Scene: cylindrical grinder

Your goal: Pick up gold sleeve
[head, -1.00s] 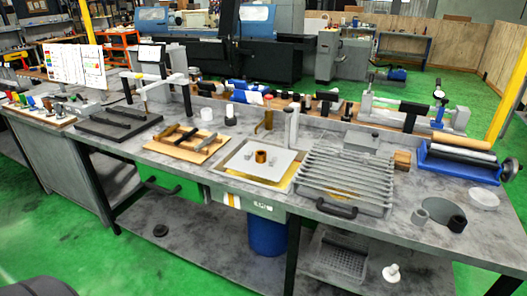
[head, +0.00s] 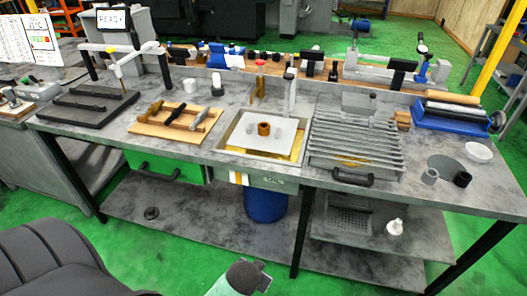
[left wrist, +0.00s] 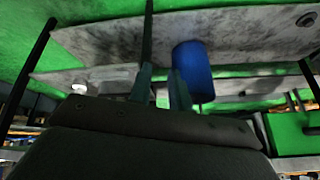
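The gold sleeve (head: 263,128) stands upright on a white plate (head: 285,146) in a shallow gold-coloured tray at the middle of the bench. Small grey pieces stand close on either side of it. In the left wrist view my left gripper (left wrist: 162,88) has its two fingers apart with nothing between them. It faces the bench's underside and a blue barrel, and the sleeve is not seen there. My right gripper is not clearly in view.
A rack of grey bars (head: 352,142) is right of the tray. A wooden board with tools (head: 168,128) is to its left. Upright posts (head: 290,92) stand behind it. The blue barrel (head: 266,205) is under the bench (head: 225,152). A dark ridged shape fills the bottom left.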

